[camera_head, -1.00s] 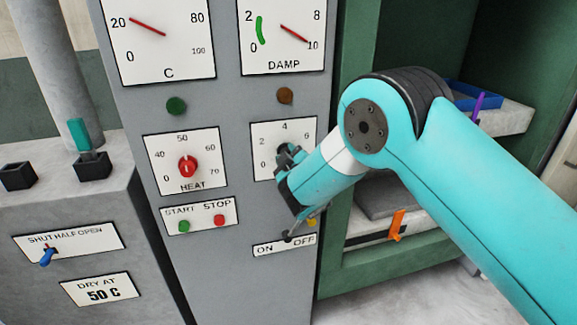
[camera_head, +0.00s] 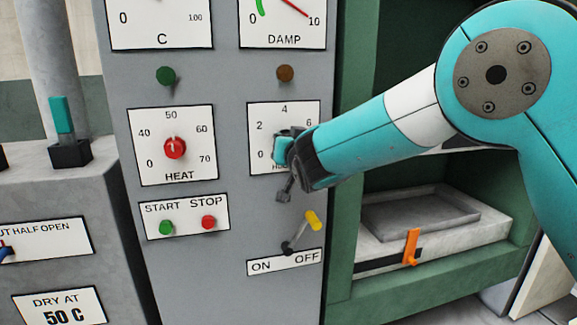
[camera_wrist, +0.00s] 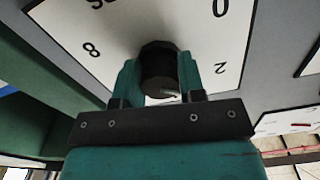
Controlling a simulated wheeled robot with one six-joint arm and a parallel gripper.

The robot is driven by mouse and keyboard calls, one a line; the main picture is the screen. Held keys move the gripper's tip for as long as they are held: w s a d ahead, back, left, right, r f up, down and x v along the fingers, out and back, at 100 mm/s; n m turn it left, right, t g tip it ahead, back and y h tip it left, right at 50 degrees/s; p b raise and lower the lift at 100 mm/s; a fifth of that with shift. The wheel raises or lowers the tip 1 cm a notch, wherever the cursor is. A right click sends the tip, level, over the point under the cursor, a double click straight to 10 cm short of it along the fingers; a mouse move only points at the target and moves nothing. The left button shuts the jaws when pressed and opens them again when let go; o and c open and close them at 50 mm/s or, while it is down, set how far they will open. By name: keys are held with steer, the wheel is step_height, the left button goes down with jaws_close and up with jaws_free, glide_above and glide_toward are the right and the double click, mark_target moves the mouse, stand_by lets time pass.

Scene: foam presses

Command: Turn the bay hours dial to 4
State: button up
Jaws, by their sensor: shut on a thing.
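The bay hours dial has a white face (camera_head: 263,112) on the grey panel, with 0, 2, 4 and 6 readable in the head view; the arm hides its right and lower parts. My gripper (camera_head: 286,148) is at its centre, covering the knob there. In the wrist view the dial face (camera_wrist: 95,28) appears upside down, with 8, 2 and 0 readable. Its dark knob (camera_wrist: 158,62) stands between the teal fingers of my gripper (camera_wrist: 158,76), which is shut on it. A small light mark shows on the knob, but I cannot tell exactly which number it points at.
Left of the dial are the HEAT dial (camera_head: 174,147) and green START (camera_head: 166,227) and red STOP (camera_head: 208,222) buttons. Below it, a yellow-tipped ON/OFF lever (camera_head: 313,221) sticks out close under my gripper. At right, a green-framed bay holds a tray (camera_head: 420,212) with an orange handle (camera_head: 411,246).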

steer(key=m+b, duration=0.4)
steer(key=b, duration=0.1)
steer(key=m+b, duration=0.2)
steer(key=b, duration=0.1)
steer(key=shift+f, duration=0.3)
steer(key=m+b, duration=0.4)
steer(key=shift+a+r+m, duration=0.1)
steer(key=shift+r+m, duration=0.15)
steer(key=shift+m, duration=0.05)
steer(key=shift+b, duration=0.3)
steer(key=shift+r, duration=0.1)
steer(key=o, duration=0.9)
steer(key=b+v, duration=0.2)
steer(key=v, duration=1.5)
steer(key=shift+s, duration=0.25)
